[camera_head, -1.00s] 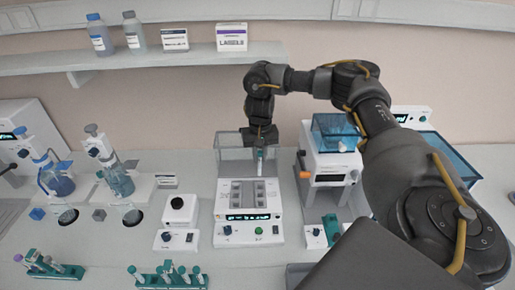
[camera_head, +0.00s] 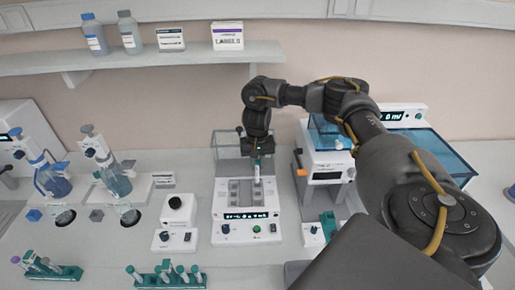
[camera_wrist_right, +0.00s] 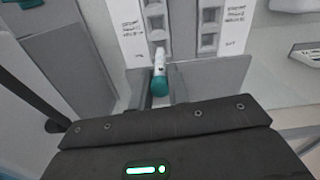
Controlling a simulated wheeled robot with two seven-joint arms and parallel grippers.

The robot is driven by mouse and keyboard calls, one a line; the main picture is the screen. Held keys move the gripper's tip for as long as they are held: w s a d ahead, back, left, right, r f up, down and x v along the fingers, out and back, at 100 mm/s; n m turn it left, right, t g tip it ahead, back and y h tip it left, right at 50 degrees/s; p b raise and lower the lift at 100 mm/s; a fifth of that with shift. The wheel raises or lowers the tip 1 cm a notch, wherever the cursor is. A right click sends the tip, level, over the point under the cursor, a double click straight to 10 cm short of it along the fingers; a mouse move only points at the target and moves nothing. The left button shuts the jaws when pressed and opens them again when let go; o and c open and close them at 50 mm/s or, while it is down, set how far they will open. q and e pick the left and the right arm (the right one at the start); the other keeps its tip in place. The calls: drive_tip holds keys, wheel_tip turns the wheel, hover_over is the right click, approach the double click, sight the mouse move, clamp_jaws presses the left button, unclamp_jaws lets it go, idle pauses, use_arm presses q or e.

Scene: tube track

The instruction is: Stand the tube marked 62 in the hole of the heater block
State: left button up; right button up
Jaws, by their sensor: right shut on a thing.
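My right gripper (camera_head: 257,158) is shut on a white tube with a teal cap. The tube (camera_head: 257,174) hangs roughly upright at the back right of the heater block. In the right wrist view the tube (camera_wrist_right: 160,66) sits between the two fingers (camera_wrist_right: 162,92), cap toward the camera. Its marking cannot be read. The heater block (camera_head: 247,214) is a white unit with a grey holed top, a lit display and a raised clear lid behind. In the wrist view its holes (camera_wrist_right: 208,40) show in two columns beyond the tube. The tube's lower end appears above the block; contact cannot be told. My left gripper is out of view.
A small white device with a black top (camera_head: 176,212) stands left of the block. A white machine with a blue lid (camera_head: 325,165) stands close on the right. Teal racks of tubes (camera_head: 170,277) lie at the front left. A shelf (camera_head: 180,58) runs behind.

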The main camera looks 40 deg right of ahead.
drive_tip(key=shift+f, duration=0.3)
idle(0.4)
drive_tip(key=shift+s+a+f, duration=0.1)
drive_tip(key=shift+s+a, duration=0.05)
drive_tip(key=shift+s, duration=0.1)
drive_tip(key=shift+f, duration=0.15)
